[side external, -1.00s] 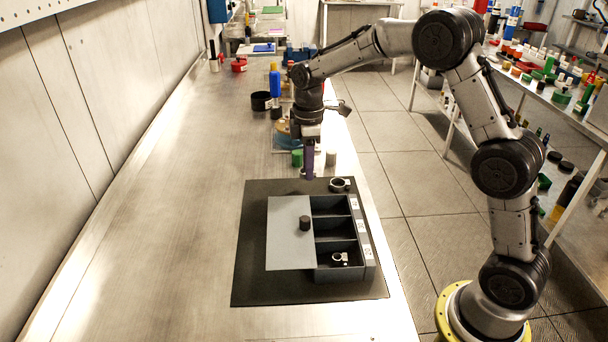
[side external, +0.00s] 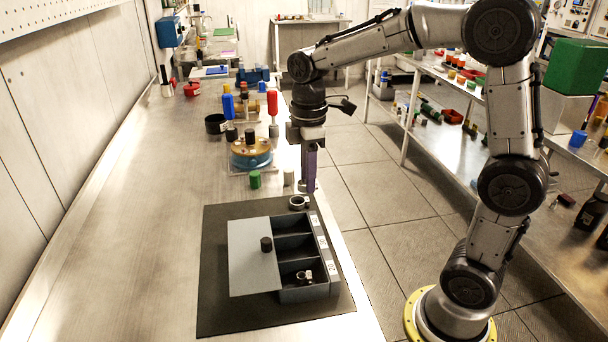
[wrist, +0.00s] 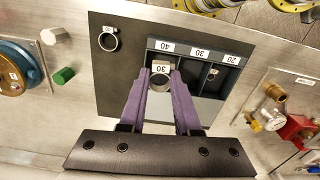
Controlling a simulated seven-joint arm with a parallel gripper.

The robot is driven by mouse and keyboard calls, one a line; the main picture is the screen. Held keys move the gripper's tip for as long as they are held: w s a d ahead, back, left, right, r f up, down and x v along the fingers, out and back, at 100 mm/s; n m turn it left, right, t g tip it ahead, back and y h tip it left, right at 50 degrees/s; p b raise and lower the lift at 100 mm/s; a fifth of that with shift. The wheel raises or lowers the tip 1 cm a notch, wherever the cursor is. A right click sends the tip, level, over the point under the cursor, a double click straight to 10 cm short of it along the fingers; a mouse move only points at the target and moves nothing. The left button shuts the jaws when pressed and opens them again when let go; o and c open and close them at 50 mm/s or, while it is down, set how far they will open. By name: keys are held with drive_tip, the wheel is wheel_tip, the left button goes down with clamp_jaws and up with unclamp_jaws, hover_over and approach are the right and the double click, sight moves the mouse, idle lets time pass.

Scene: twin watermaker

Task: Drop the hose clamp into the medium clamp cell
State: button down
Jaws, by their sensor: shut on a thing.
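My gripper (wrist: 161,76) has purple fingers and is shut on a dark hose clamp (wrist: 161,83) with a tag reading 30. In the side view my gripper (side external: 309,188) points down beyond the far end of the grey clamp box (side external: 306,295). The box has three cells, labelled 40, 30 and 20 in the wrist view. The medium clamp cell, labelled 30 (wrist: 193,68), is the middle one and looks empty. The held clamp overlaps the 40 cell in the wrist picture. Another clamp (side external: 305,276) lies in the near cell, labelled 20.
A loose larger clamp (side external: 299,202) lies on the dark mat (side external: 218,316) beyond the box. A grey lid (side external: 252,252) with a black knob lies left of the cells. Green (side external: 255,180) and white (side external: 289,177) cylinders stand beyond the mat.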

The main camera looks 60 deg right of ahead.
drive_tip(key=shift+a, duration=0.1)
drive_tip(key=shift+s+a+f, duration=0.35)
drive_tip(key=shift+a+f, duration=0.75)
drive_tip(key=shift+f, duration=0.3)
drive_tip(key=shift+s+a+f, duration=0.35)
drive_tip(key=shift+a+f, duration=0.7)
drive_tip(key=shift+f, duration=0.35)
drive_tip(key=shift+s+a+f, duration=0.35)
drive_tip(key=shift+a+f, duration=0.75)
drive_tip(key=shift+f, duration=0.3)
drive_tip(key=c, duration=0.5)
unclamp_jaws()
drive_tip(key=shift+c, duration=0.2)
drive_tip(key=shift+r, duration=0.1)
